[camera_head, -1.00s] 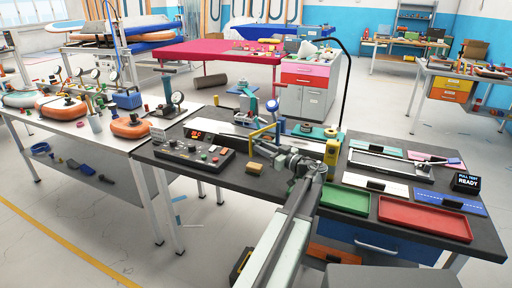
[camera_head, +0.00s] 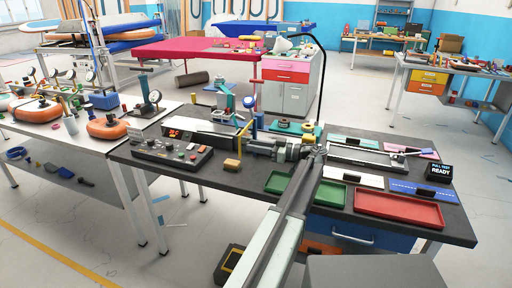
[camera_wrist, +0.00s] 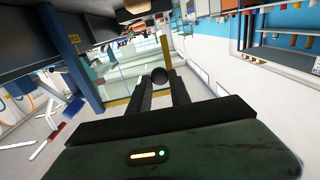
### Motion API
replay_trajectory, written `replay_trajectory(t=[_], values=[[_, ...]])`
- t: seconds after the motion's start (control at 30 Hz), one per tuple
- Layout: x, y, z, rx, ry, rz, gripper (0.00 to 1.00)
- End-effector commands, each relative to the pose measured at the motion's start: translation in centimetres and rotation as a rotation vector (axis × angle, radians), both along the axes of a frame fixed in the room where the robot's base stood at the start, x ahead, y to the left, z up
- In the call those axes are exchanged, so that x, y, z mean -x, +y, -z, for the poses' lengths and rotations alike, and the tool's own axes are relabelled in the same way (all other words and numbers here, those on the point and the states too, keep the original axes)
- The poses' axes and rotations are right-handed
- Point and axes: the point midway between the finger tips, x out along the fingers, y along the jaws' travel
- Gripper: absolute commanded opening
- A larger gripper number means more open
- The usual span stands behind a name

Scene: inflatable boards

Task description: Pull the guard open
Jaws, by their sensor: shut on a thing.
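The guard appears as a clear panel with a yellow edge (camera_head: 241,138) at the back of the dark bench, beside the control box. Its yellow edge also shows in the wrist view (camera_wrist: 165,50). My gripper (camera_wrist: 158,82) is shut on a dark round knob (camera_wrist: 158,75), which sits between the fingertips in front of the clear panel. In the head view my gripper (camera_head: 248,146) reaches left across the bench to the yellow edge. The grip itself is too small to see there. How far the guard is open I cannot tell.
A control box (camera_head: 172,150) with buttons and a red display stands left of the guard. A green tray (camera_head: 305,187) and a red tray (camera_head: 398,208) lie to the right.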

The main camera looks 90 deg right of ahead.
Motion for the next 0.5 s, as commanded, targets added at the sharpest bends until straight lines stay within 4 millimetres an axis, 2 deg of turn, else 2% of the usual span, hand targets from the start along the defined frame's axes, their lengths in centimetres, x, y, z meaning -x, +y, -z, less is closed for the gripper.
replay_trajectory(t=[0.17,0.2,0.27,0.5], values=[[0.20,-0.04,0.01,0.000,0.000,0.003,0.00],[0.24,-0.04,0.00,0.000,0.000,0.003,0.29],[0.27,-0.05,0.00,0.000,0.000,0.004,0.46],[0.36,-0.05,-0.01,0.000,0.000,0.005,0.46]])
